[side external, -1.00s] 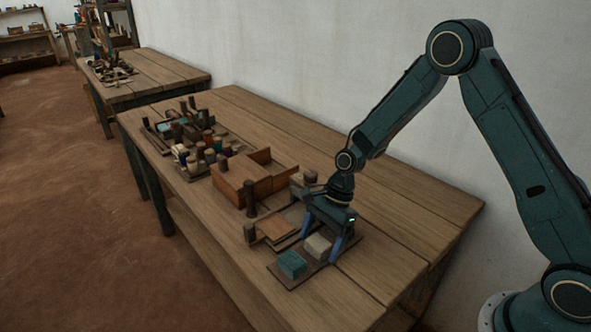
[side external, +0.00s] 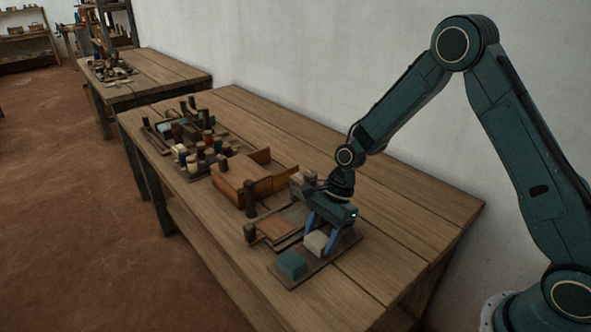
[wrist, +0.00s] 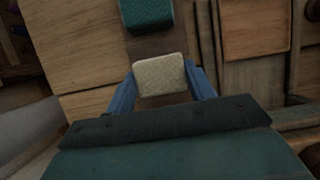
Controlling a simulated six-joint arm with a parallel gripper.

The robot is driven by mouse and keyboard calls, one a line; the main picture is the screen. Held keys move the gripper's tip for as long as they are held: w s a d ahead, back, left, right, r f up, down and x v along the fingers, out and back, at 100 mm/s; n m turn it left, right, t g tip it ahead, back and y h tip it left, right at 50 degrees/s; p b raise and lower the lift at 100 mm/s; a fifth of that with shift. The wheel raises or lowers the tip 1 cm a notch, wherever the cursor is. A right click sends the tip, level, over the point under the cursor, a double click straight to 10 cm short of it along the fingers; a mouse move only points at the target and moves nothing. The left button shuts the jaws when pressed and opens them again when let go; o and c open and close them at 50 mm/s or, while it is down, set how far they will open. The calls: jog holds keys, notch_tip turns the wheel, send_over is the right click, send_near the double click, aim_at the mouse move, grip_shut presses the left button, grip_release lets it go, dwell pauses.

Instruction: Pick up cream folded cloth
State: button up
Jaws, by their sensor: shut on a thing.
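The cream folded cloth (side external: 316,242) is a small pale block on a dark flat board (side external: 290,280) at the near end of the table. My gripper (side external: 322,240) points down over the board, with its blue fingers on either side of the cloth. In the wrist view the cream cloth (wrist: 160,75) sits between the two blue fingertips (wrist: 163,80), and my gripper is shut on it. I cannot tell whether the cloth is clear of the board. A teal folded cloth (side external: 292,263) lies on the same board, apart from the cream one; it also shows in the wrist view (wrist: 147,14).
A wooden frame with a flat panel (side external: 272,228) lies just beyond the board. An open wooden box (side external: 245,180) stands further left, with several spools (side external: 205,152) past it. The table's wall side (side external: 400,205) is clear.

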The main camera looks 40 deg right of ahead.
aim_at(320, 240)
notch_tip(320, 240, up, 19)
dwell(0.5)
jog(key=shift+w, duration=0.1)
dwell(0.5)
